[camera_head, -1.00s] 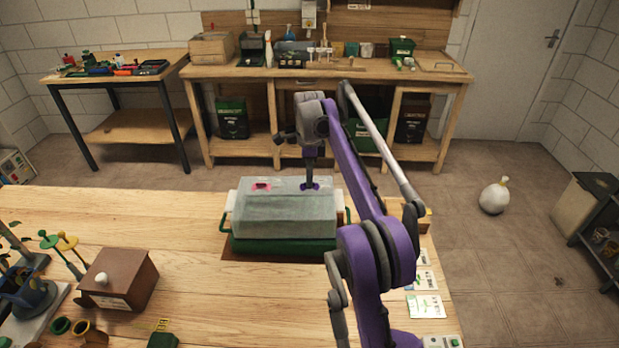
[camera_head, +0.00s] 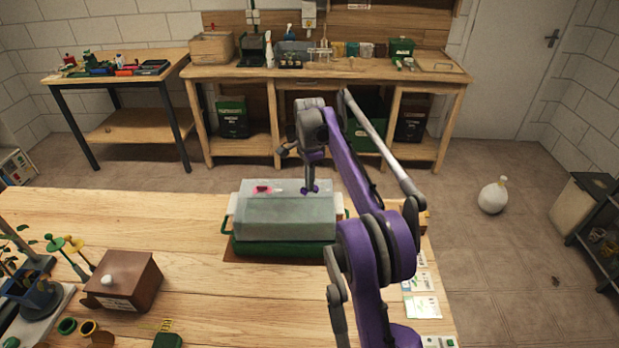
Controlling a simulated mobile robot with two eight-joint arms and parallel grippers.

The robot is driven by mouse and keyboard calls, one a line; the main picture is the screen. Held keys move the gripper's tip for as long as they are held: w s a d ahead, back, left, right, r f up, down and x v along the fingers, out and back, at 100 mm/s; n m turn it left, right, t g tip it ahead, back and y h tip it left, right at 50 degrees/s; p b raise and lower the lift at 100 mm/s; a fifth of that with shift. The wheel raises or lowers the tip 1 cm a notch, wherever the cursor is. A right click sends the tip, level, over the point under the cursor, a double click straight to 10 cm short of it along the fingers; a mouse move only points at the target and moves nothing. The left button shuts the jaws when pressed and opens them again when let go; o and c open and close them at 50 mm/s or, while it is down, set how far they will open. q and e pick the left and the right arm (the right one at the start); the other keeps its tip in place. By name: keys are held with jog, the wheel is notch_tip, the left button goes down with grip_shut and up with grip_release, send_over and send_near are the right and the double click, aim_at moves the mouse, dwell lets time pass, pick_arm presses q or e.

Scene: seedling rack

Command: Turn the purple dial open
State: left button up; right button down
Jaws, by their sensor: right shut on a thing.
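A propagator box with a clear, greyish lid (camera_head: 285,222) and a green base (camera_head: 275,247) stands on the wooden table. A pink dial (camera_head: 262,190) sits on the left of the lid's top. The purple dial (camera_head: 307,190) is on the right of the lid's top, small and partly covered by my right gripper (camera_head: 310,187). My right arm comes from the lower right, and its gripper points down, shut on the purple dial. The dial's exact angle is hard to make out. My left gripper is not in view.
A brown box with a white knob (camera_head: 124,281) and a potted plant (camera_head: 32,295) stand at the left. The table between the brown box and propagator is clear.

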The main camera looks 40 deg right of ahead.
jog(key=n+p, duration=0.1)
jog(key=n, duration=0.5)
jog(key=shift+p, duration=0.4)
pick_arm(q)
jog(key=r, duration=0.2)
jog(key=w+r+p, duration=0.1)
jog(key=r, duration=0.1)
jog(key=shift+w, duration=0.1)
pick_arm(e)
jog(key=n, duration=0.6)
jog(key=shift+n, duration=0.4)
jog(key=c, duration=1)
grip_release()
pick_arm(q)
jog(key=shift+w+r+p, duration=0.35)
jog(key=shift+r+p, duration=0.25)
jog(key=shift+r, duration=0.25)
pick_arm(e)
notch_tip(320, 180, up, 11)
jog(key=shift+f, duration=0.1)
